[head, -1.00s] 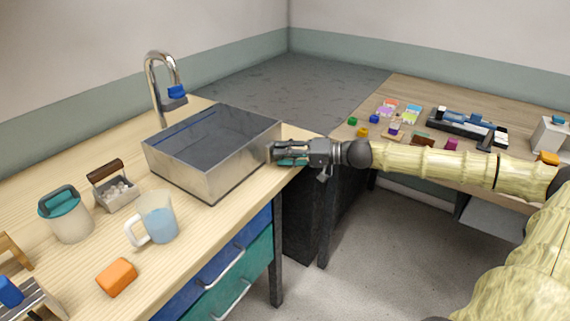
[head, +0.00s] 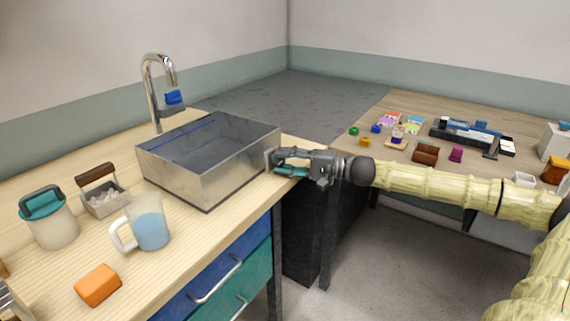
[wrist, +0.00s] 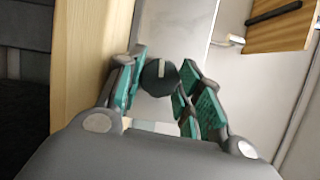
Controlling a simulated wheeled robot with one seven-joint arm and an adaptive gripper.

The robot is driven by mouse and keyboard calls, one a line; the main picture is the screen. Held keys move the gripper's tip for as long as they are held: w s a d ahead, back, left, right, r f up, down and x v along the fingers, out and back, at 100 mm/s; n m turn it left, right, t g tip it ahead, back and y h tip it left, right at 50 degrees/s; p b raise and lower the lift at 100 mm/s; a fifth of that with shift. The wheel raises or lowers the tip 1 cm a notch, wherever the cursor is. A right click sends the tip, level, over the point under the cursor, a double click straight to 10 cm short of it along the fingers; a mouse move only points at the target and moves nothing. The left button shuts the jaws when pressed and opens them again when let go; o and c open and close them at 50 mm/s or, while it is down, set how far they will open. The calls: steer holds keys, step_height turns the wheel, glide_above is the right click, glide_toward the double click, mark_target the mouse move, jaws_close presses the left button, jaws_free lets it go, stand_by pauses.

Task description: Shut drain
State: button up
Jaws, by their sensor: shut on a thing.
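The metal sink basin (head: 225,178) stands on the wooden counter, below a curved tap (head: 152,90) with a blue handle. My gripper (head: 273,162) reaches in from the right at the basin's right wall. In the wrist view, a round dark drain knob (wrist: 160,77) with a pale line across its face sits on the basin's side (wrist: 176,28). My gripper's teal-padded fingers (wrist: 157,82) are closed around the knob from both sides. In the head view the fingers hide the knob. The inside floor of the basin is hard to make out.
A blue-tinted mug (head: 150,225), an orange block (head: 98,285), a lidded jar (head: 52,222) and a wooden-handled caddy (head: 103,193) stand left of the basin. Drawers (head: 238,265) are below. Another table (head: 400,165) with small objects is at right.

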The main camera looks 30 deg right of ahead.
steer(key=shift+d, duration=0.1)
steer(key=o, duration=0.9)
steer(key=shift+o, duration=0.6)
steer(key=shift+f, duration=0.1)
steer(key=shift+s+f, duration=0.1)
steer(key=shift+f, duration=0.05)
